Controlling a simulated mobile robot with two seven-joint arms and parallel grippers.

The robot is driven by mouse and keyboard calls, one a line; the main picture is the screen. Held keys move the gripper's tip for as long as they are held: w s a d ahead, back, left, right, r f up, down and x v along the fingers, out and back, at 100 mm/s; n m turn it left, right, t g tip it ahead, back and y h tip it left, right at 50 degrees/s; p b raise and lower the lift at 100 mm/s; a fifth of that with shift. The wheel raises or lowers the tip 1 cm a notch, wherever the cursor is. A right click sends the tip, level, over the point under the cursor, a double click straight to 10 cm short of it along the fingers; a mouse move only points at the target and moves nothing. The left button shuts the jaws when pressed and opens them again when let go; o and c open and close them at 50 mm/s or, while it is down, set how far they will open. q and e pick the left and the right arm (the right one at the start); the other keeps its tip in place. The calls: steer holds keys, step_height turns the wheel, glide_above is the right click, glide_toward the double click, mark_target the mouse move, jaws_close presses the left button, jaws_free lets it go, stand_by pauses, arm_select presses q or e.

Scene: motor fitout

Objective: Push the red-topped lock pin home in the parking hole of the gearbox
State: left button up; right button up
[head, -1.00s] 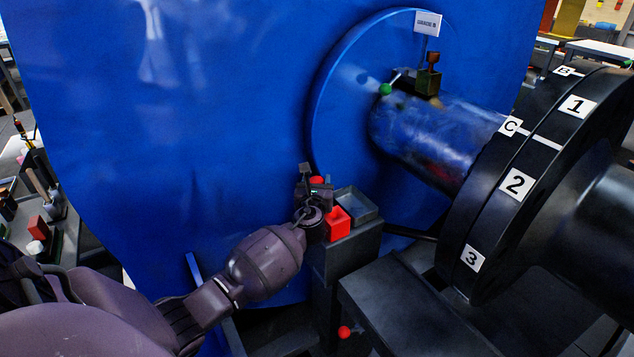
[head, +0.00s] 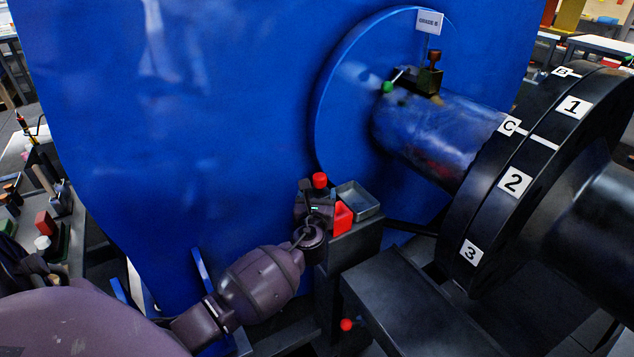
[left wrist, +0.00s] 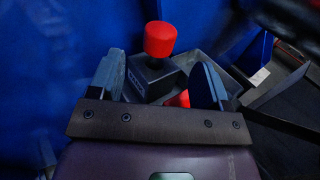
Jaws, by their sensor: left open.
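The red-topped pin (head: 320,180) stands upright beside a small grey tray, at the foot of the big blue housing. In the left wrist view its red cap (left wrist: 160,38) sits on a short dark stem above a dark block (left wrist: 153,76). The stem's lower end and any hole are hidden. My left gripper (head: 312,205) is just below the pin in the head view. In the left wrist view its two fingers (left wrist: 155,78) are apart, with the dark block showing between them and the red cap beyond. I cannot tell whether they touch anything. My right gripper is not in view.
A red piece (head: 342,217) and the grey tray (head: 358,201) sit right of my gripper. The blue housing (head: 220,120) rises behind. A numbered black flange (head: 490,220) stands at right, and a red ball knob (head: 346,324) shows low down.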

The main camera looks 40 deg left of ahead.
arm_select(q)
steer(key=v, duration=0.3)
steer(key=shift+s+d+r, duration=0.2)
steer(key=shift+s+d, duration=0.05)
steer(key=shift+s, duration=0.05)
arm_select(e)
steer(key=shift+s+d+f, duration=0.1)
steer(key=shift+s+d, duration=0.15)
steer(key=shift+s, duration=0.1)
arm_select(q)
steer(key=s+a+p, duration=0.3)
steer(key=s+a, duration=0.1)
steer(key=s, duration=0.7)
steer(key=shift+a, duration=0.35)
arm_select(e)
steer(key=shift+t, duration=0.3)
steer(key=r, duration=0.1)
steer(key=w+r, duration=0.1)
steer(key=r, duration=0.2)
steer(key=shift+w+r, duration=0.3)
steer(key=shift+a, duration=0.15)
